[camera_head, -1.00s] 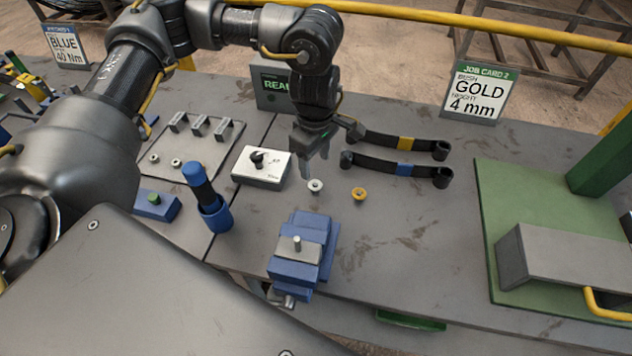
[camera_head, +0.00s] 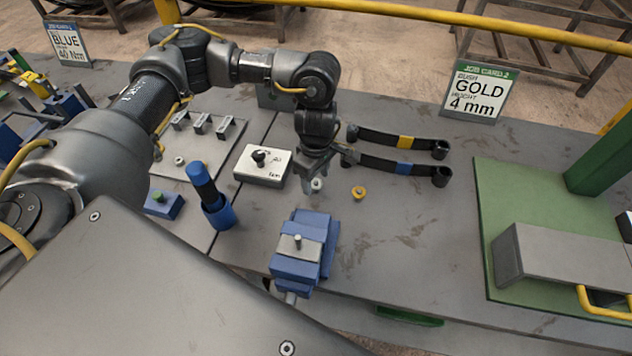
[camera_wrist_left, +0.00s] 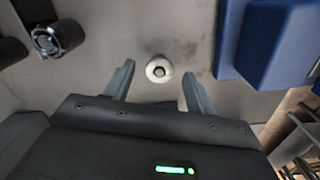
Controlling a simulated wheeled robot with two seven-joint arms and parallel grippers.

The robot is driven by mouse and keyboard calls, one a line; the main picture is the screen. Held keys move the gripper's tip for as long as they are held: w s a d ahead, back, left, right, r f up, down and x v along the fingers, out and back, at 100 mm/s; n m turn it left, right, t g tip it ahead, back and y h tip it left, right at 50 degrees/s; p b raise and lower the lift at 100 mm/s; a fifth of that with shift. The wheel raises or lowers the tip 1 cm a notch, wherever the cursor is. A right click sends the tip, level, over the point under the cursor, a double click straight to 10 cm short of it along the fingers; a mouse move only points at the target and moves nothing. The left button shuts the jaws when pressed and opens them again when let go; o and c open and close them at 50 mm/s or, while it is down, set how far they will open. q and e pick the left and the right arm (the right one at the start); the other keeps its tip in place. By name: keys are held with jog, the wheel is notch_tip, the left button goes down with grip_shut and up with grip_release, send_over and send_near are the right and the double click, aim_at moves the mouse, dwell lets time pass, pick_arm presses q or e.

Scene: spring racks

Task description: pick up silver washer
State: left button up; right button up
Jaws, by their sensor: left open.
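The silver washer (camera_head: 316,184) is a small pale ring with a dark centre on the grey bench. In the left wrist view the washer (camera_wrist_left: 159,69) lies just beyond my fingertips, between their lines. My left gripper (camera_head: 317,183) points down at it in the head view, and the fingers partly cover it. In the left wrist view my left gripper (camera_wrist_left: 158,75) is open with nothing held. I cannot tell the exact height of the fingertips above the bench. My right gripper does not show.
A gold washer (camera_head: 359,193) lies to the right of the silver one. A blue vise (camera_head: 302,262) stands in front, and a white box with a knob (camera_head: 262,166) is at left. Two black arms with yellow (camera_head: 405,143) and blue (camera_head: 403,169) bands lie behind.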

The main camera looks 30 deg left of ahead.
pick_arm(q)
jog(key=shift+f+b, duration=0.25)
jog(key=shift+b, duration=0.05)
dwell(0.4)
jog(key=shift+c, duration=0.3)
jog(key=c, duration=0.8)
jog(key=shift+r, duration=0.1)
